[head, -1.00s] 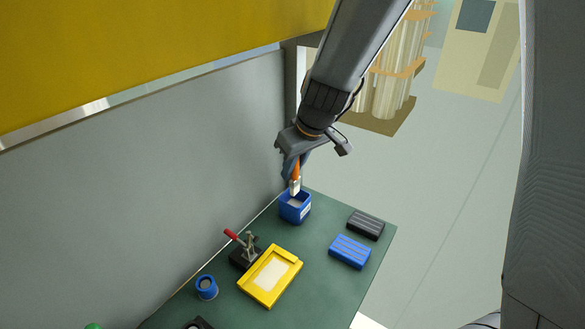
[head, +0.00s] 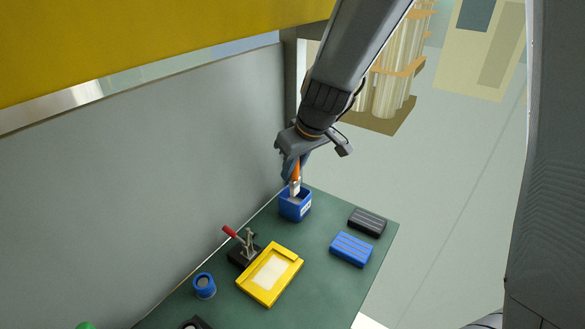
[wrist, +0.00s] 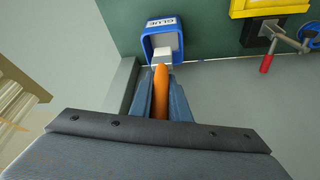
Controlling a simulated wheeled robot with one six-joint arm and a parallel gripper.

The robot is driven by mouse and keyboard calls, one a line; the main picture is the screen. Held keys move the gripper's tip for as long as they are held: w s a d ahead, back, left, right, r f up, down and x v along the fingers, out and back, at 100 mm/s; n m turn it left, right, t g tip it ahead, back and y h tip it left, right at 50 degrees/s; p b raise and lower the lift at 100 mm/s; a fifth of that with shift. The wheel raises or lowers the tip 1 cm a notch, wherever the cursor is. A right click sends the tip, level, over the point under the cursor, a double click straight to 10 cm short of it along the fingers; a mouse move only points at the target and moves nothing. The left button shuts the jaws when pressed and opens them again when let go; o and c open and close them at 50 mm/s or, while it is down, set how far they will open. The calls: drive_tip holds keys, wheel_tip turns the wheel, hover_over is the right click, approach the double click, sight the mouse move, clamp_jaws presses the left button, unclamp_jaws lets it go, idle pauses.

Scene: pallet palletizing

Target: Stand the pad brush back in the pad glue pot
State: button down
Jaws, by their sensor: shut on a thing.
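The pad brush (head: 296,172) has an orange handle and a pale head, and it points down. My gripper (head: 294,168) is shut on its handle. In the wrist view the orange handle (wrist: 160,95) lies between my two gripper fingers (wrist: 161,98). The blue glue pot (head: 295,207) stands at the far end of the green table, below my gripper. The brush head is at the pot's opening, and its lower end appears just inside the rim. The pot also shows in the wrist view (wrist: 148,46) with a GLUE label. Whether the bristles touch the pot's inside cannot be told.
A yellow tray (head: 270,299) with a pale pad lies on the green table (head: 322,278). A red-handled clamp (head: 244,242) and a blue cup (head: 205,285) are to its left. Blue (head: 351,249) and black (head: 367,221) blocks lie right. A grey wall (head: 150,190) runs behind.

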sight(293, 180)
drive_tip(key=shift+f+b, duration=0.9)
drive_tip(key=shift+f+b, duration=0.95)
drive_tip(key=shift+b, duration=0.15)
drive_tip(key=c, duration=1.6)
unclamp_jaws()
